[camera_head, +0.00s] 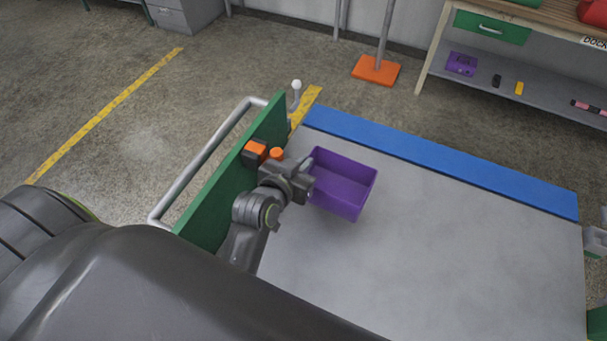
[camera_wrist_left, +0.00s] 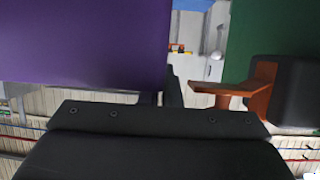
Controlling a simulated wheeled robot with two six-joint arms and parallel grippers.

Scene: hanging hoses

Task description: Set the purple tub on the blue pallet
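The purple tub (camera_head: 342,190) is an open box over the left part of a flat grey surface (camera_head: 430,250) in the head view. A dark shadow lies by its near side; I cannot tell for sure whether it touches the surface. My left gripper (camera_head: 307,182) is at the tub's left wall. In the left wrist view the purple tub (camera_wrist_left: 80,45) fills the upper left, and the fingers (camera_wrist_left: 162,95) are close together around its wall edge. A blue strip (camera_head: 440,160) runs along the far side of the grey surface; no separate blue pallet stands out.
A green panel (camera_head: 215,205) with a grey rail handle (camera_head: 205,155) stands just left of my left gripper. An orange-footed post (camera_head: 376,70) and a shelf table (camera_head: 520,85) stand beyond the blue strip. The grey surface right of the tub is clear.

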